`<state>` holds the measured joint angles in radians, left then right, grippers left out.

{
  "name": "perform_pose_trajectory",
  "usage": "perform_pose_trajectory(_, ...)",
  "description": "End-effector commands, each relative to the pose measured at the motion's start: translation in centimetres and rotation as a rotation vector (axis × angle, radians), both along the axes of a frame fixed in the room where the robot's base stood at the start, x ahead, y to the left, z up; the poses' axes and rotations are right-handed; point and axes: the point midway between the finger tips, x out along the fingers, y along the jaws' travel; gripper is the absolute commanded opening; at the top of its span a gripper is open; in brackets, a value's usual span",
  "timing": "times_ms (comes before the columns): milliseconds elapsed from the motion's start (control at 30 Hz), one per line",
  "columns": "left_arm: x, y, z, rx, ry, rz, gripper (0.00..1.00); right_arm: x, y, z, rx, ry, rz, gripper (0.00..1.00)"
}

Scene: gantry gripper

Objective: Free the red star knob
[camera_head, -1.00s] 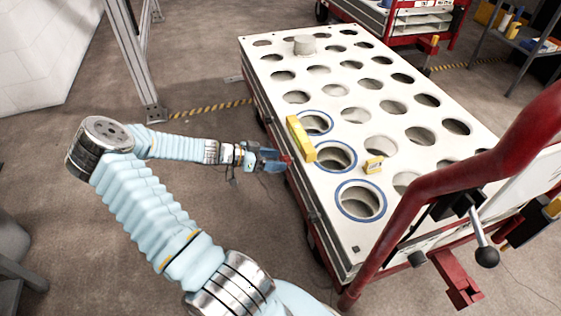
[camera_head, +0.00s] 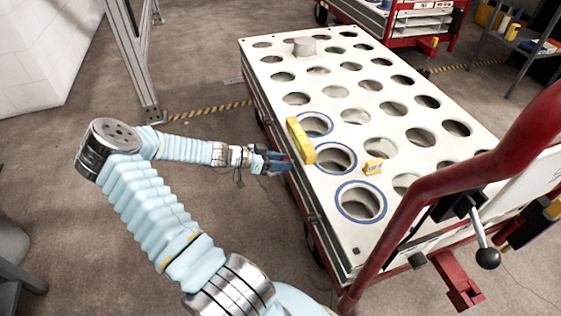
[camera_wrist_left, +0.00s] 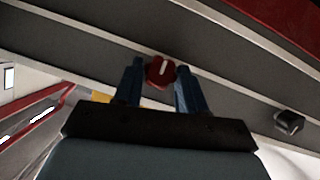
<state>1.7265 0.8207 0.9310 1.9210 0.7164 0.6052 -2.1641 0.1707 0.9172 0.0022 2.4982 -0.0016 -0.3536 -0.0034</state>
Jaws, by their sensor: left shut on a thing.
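The red star knob (camera_wrist_left: 160,71) is on the grey side of the cart, with a pale stripe on its face. In the left wrist view it sits between the two blue fingers of my left gripper (camera_wrist_left: 159,84). In the head view my left gripper (camera_head: 280,163) is at the cart's left side, below the white top, and it hides most of the knob. The gripper is shut on the knob. My right gripper is not in view.
The cart's white top (camera_head: 320,108) has many round holes, some ringed in blue. A yellow block (camera_head: 300,140) and a small yellow piece (camera_head: 374,167) are on it. A dark knob (camera_wrist_left: 289,122) sits farther along the cart's side. Floor left of the cart is open.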

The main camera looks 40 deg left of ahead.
Motion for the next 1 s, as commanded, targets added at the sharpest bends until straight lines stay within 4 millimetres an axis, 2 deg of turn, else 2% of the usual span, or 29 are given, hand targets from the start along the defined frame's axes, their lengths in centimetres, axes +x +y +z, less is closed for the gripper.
perform_pose_trajectory(367,0.1,0.1,0.1,-0.119,0.063,-0.002,0.1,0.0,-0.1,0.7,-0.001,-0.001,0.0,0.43)
perform_pose_trajectory(1000,0.2,0.5,-0.4,-0.641,0.334,-0.001,0.1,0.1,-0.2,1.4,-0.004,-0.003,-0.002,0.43)
